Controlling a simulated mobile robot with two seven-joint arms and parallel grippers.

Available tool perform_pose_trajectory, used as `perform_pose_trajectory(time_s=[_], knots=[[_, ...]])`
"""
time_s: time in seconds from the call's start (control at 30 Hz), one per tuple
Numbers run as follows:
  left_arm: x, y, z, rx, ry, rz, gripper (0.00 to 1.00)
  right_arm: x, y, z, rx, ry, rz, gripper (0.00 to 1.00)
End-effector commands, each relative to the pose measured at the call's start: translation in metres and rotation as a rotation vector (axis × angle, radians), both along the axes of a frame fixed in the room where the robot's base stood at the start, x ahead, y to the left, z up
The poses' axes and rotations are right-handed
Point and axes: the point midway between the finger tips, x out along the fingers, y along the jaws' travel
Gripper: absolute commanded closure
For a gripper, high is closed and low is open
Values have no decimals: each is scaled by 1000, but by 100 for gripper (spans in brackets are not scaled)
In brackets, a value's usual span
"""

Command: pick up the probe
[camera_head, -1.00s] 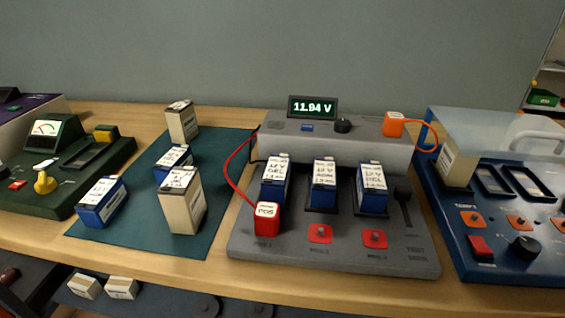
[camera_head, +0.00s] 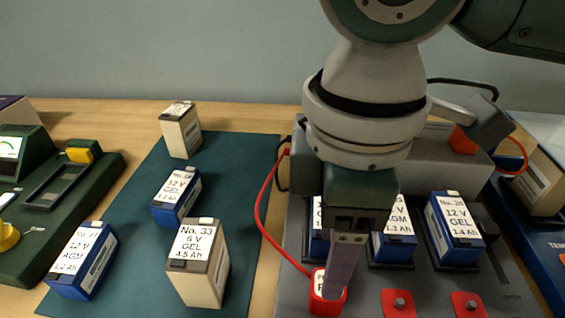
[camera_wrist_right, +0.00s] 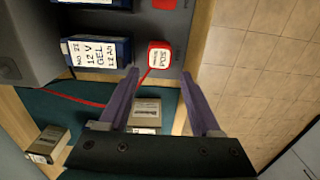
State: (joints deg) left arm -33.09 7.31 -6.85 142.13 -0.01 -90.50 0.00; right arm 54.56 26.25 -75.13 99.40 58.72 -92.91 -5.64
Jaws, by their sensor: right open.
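The probe (camera_head: 322,291) is a red block with a white POS label and a red cable. It sits on the grey tester (camera_head: 440,290), in front of the leftmost blue battery. In the head view my right gripper (camera_head: 339,288) points down over it and partly covers it. In the right wrist view the probe (camera_wrist_right: 160,55) lies just beyond the fingertips of my open, empty right gripper (camera_wrist_right: 158,76), in line with the gap between them. I cannot tell how much height separates them. My left gripper is not in view.
Several blue batteries (camera_head: 455,230) stand in the tester. Two red pads (camera_head: 398,303) lie right of the probe. The red cable (camera_head: 263,200) loops out over the teal mat (camera_head: 135,240). A tall beige battery (camera_head: 198,265) and other batteries stand on the mat.

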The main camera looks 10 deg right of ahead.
Motion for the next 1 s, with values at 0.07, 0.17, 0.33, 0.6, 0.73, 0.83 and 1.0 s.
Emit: perform_pose_trajectory(time_s=[0.07, 0.17, 0.33, 0.6, 0.73, 0.83, 1.0], knots=[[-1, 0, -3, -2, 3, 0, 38, -1, 0, -14, 1, 2, 0, 35], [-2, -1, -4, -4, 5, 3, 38, -1, 0, -25, 1, 1, 0, 35], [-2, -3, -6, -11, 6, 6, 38, 0, -2, -42, 0, 0, 0, 35], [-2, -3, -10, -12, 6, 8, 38, 1, -4, -79, 2, -2, 2, 35], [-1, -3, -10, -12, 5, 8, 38, 2, -5, -81, 2, -3, 2, 35], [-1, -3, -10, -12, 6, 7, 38, 2, -5, -81, 2, -3, 2, 35], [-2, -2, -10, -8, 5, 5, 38, 2, -5, -80, 2, -3, 2, 51]])
